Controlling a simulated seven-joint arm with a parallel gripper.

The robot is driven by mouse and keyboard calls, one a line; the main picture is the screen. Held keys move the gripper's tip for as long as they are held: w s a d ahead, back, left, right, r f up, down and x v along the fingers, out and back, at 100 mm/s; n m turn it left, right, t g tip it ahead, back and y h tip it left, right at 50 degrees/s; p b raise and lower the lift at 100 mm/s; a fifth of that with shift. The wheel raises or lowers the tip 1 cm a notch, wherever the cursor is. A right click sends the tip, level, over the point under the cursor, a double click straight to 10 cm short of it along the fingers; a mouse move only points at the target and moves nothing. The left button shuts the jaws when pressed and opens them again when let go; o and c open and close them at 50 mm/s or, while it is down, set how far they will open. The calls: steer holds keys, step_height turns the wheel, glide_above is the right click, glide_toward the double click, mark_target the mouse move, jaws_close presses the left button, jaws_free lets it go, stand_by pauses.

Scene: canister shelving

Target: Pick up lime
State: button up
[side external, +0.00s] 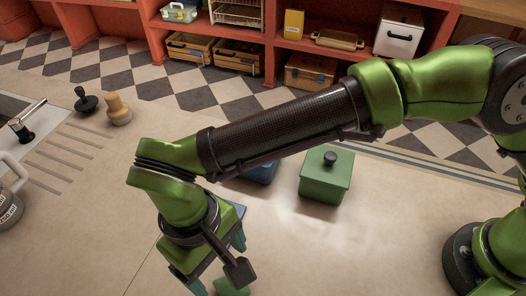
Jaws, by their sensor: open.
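My gripper (218,270) hangs low over the counter near the bottom edge of the side external view, its teal fingers apart. A green object (232,287) shows right below and between the fingers, cut off by the bottom edge. It may be the lime, but I cannot tell its full shape or whether a finger touches it. A green lidded canister (326,180) with a dark knob stands upright to the right of the gripper. A blue canister (263,173) is partly hidden behind my forearm, and a blue surface (237,208) shows beside the gripper.
A black stamp-like tool (86,101) and a tan wooden one (118,109) stand at the upper left, near counter grooves (70,155). A pale jug (10,190) is at the left edge. Red shelves (275,70) stand across the floor.

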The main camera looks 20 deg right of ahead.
mark_target(231, 288)
steer(key=f, duration=0.6)
steer(key=s+f, duration=0.1)
steer(key=f, duration=0.2)
steer(key=shift+d+f, duration=0.3)
steer(key=shift+d, duration=0.05)
steer(key=shift+w, duration=0.1)
steer(key=c, duration=1.1)
